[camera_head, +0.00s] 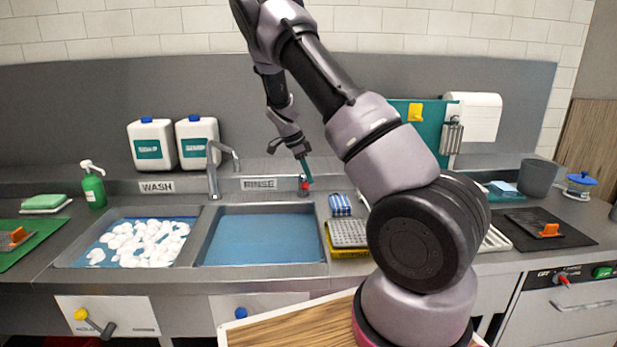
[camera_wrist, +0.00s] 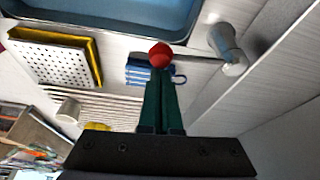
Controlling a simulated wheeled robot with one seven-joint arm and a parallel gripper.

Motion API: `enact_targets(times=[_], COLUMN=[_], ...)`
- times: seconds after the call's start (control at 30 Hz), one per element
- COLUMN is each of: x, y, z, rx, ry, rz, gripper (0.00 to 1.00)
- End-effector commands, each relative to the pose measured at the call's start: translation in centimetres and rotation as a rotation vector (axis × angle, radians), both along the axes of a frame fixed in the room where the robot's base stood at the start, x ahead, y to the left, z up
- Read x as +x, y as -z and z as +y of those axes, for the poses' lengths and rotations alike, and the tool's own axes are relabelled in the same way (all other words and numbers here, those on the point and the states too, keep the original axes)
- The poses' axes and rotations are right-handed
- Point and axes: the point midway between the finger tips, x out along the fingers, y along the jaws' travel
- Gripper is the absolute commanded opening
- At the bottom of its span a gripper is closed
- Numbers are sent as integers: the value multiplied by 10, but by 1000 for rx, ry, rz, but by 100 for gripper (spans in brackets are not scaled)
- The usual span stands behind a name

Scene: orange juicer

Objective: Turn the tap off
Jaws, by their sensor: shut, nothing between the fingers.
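A small red knob (camera_head: 304,184) sits at the back right of the rinse basin, by the wall ledge. In the wrist view the red knob (camera_wrist: 160,55) is on the end of a thin rod from a grey metal fitting (camera_wrist: 229,50). My gripper (camera_head: 308,175) has dark green fingers pointing down at the knob. In the wrist view my gripper (camera_wrist: 161,74) is shut and empty, its fingertips right at the knob. I cannot tell whether they touch. A grey spout (camera_head: 213,168) stands between the two basins; no water stream is visible.
The wash basin (camera_head: 72,259) holds white foam; the rinse basin (camera_head: 318,230) holds flat blue water. A blue-striped sponge (camera_head: 340,204) and a perforated tray (camera_head: 349,233) lie right of the basin. Two white jugs (camera_head: 151,144) stand behind. My arm hides part of the right counter.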

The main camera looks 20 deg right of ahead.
Motion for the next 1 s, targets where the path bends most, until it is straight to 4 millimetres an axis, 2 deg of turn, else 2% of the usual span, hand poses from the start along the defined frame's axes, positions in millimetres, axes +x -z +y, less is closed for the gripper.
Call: enact_targets(times=[0.17, 0.27, 0.5, 0.7, 1.0], x=[2, 3, 6, 7, 6], y=[-7, -14, -67, -97, -108], z=[-19, -39, -19, -8, -4], rx=[0, 0, 1, -1, 0], ry=[2, 3, -4, -3, -2], rz=[-2, -2, -4, -3, 0], gripper=[0, 0, 0, 0, 0])
